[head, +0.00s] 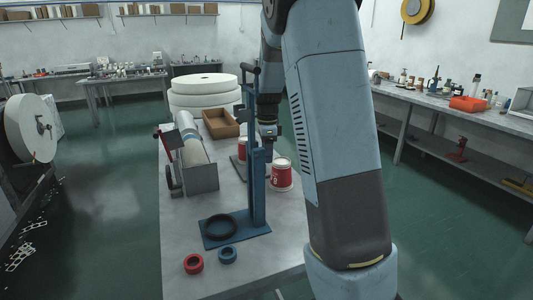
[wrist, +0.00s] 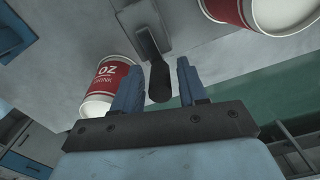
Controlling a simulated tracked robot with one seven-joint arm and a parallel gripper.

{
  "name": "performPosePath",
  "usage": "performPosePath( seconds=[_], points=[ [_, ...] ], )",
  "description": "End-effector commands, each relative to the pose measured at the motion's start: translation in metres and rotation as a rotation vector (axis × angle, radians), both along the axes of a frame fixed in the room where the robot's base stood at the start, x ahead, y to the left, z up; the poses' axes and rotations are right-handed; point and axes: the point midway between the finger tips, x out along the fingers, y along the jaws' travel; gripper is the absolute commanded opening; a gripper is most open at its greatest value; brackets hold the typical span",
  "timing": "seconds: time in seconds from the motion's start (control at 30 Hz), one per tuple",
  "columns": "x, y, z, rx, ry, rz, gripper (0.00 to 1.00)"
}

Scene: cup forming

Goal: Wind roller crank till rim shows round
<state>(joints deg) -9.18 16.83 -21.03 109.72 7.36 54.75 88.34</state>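In the wrist view, a dark rounded handle (wrist: 160,82) on a grey mount (wrist: 143,28) stands between the two blue fingers of my gripper (wrist: 160,92). The fingers are apart, with a gap on each side of the handle. I take this handle to be the roller crank, but cannot be sure. A red and white paper cup (wrist: 108,85) is left of the fingers, and another cup (wrist: 285,14) is at upper right. In the head view, my gripper (head: 268,153) is low over the table, partly hidden behind a blue stand (head: 258,195). Red and white cups (head: 281,176) stand beside it.
On the table (head: 185,225) are a grey roller machine (head: 196,165) with a red lever (head: 165,143), a wooden tray (head: 220,124), a black ring (head: 219,227), a red ring (head: 193,263) and a blue ring (head: 228,255).

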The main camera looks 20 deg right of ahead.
Motion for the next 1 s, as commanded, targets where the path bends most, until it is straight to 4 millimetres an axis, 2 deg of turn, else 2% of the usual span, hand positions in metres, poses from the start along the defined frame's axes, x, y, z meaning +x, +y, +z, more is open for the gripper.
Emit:
performPosePath(
  seconds=[0.3, 0.47, 1.0],
  points=[
    [0.0, -0.001, 0.001, 0.0, -0.001, 0.0, 0.48],
    [0.001, -0.001, 0.012, 0.0, -0.002, 0.0, 0.48],
    [0.001, 0.0, 0.111, 0.0, -0.003, 0.0, 0.48]
  ],
)
